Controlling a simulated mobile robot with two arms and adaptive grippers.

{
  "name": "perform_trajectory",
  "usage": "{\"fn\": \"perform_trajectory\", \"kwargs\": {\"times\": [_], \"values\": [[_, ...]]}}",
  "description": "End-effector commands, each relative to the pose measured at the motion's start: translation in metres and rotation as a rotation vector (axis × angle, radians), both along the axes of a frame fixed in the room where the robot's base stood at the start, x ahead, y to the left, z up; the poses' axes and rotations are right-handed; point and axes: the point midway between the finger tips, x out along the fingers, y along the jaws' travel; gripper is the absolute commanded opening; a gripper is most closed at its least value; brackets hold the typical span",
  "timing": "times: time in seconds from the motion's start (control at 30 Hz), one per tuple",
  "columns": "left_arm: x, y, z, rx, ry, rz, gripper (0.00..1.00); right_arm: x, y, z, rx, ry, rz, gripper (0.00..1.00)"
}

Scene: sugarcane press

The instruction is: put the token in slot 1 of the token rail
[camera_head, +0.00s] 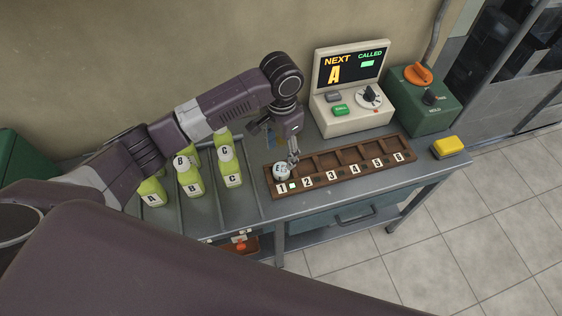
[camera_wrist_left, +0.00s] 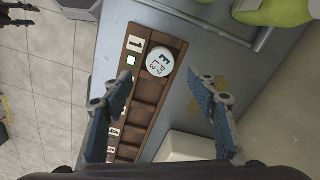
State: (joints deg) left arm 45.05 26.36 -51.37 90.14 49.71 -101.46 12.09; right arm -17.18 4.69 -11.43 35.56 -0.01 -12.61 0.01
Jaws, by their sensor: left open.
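The token (camera_head: 280,171) is a round white disc with dark lettering that I cannot read surely. It sits in slot 1 of the brown token rail (camera_head: 345,174), by the "1" label and a lit square. It also shows in the left wrist view (camera_wrist_left: 160,62), at the end of the rail (camera_wrist_left: 131,152). My left gripper (camera_head: 293,158) is open and empty beside the token, on its slot 2 side. In the left wrist view its fingers (camera_wrist_left: 163,118) are spread apart, and the token lies beyond them, apart from both. A dark claw-like part at the top left there may be my right gripper (camera_wrist_left: 18,14).
Several green bottles (camera_head: 190,183) labelled A, B and C stand in lanes left of the rail. Behind it stand a cream display console (camera_head: 350,112) reading "NEXT A" and a green box (camera_head: 425,100) with an orange knob. A yellow block (camera_head: 447,146) lies at the right.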

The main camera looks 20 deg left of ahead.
Motion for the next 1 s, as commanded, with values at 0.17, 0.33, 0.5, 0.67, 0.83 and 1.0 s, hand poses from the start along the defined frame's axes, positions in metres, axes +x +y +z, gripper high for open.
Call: {"fn": "perform_trajectory", "kwargs": {"times": [0.17, 0.33, 0.5, 0.67, 0.83, 1.0], "values": [[0.001, 0.0, 0.029, -0.002, -0.003, 0.001, 0.53, 0.0, 0.0, -0.005, 0.0, 0.0, 0.0, 0.4], [0.0, 0.0, 0.041, -0.001, -0.001, 0.0, 0.53, 0.0, 0.0, -0.005, 0.0, 0.0, -0.001, 0.4], [0.0, 0.0, 0.043, 0.001, 0.001, 0.001, 0.53, 0.0, 0.0, -0.005, 0.0, 0.0, -0.001, 0.4], [0.0, 0.0, 0.042, 0.0, 0.0, 0.0, 0.53, 0.0, 0.0, -0.005, 0.0, 0.0, -0.001, 0.4], [0.0, 0.0, 0.042, 0.0, 0.0, 0.0, 0.53, 0.0, 0.001, -0.005, 0.001, 0.0, -0.001, 0.4], [0.0, 0.0, 0.042, 0.001, 0.001, 0.0, 0.53, 0.003, 0.002, -0.005, 0.003, -0.003, -0.001, 0.4]]}}
